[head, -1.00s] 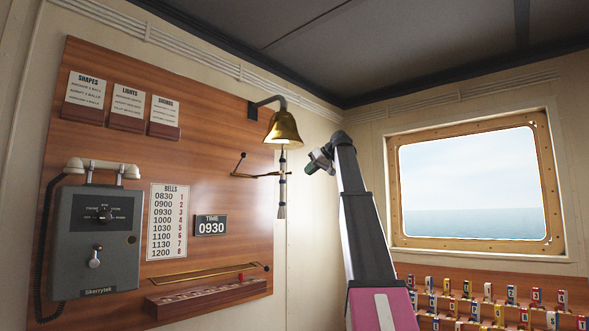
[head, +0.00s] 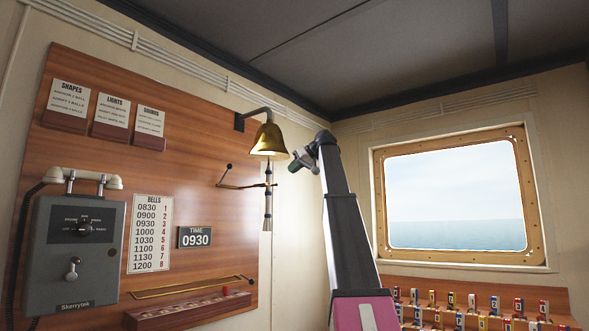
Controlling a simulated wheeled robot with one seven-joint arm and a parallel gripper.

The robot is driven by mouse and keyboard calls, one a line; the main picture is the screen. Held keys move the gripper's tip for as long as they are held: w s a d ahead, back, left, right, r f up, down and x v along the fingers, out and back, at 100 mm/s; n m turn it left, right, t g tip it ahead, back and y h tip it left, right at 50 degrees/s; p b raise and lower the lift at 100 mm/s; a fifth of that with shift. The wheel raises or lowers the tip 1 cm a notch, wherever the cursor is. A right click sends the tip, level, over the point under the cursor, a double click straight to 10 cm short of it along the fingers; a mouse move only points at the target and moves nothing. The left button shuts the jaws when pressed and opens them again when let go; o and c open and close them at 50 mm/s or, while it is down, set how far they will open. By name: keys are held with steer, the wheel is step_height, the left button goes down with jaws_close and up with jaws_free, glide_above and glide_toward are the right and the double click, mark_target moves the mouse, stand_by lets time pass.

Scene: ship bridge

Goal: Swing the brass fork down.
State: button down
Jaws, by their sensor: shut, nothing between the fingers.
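A thin brass fork (head: 246,186) stands out from the wooden wall board below the bell, about level, its right end at the bell's rope. A short dark lever with a black knob (head: 229,167) rises at its left end. The brass bell (head: 269,141) hangs from a dark bracket, and its pale and dark rope (head: 267,207) hangs straight down past the fork. My gripper (head: 293,167) is to the right of the bell and rope, apart from them in the picture. It is shut and empty; its fingers look small and partly dark. Its depth relative to the fork is unclear.
A grey telephone box (head: 75,250) is on the left of the board. A second brass rod (head: 190,288) runs low above a wooden rack (head: 190,312). A framed window (head: 458,200) and several flag pigeonholes are on the right. Space below the rope looks clear.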

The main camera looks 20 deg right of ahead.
steer(key=x, duration=0.7)
steer(key=shift+w+a+f, duration=0.15)
steer(key=shift+w+a, duration=0.05)
step_height(320, 180, down, 15)
steer(key=w+a+t+y, duration=0.2)
steer(key=t+y, duration=0.2)
steer(key=shift+w+n+t, duration=0.3)
steer(key=shift+w+n, duration=0.1)
steer(key=shift+s, duration=0.15)
stand_by(0.3)
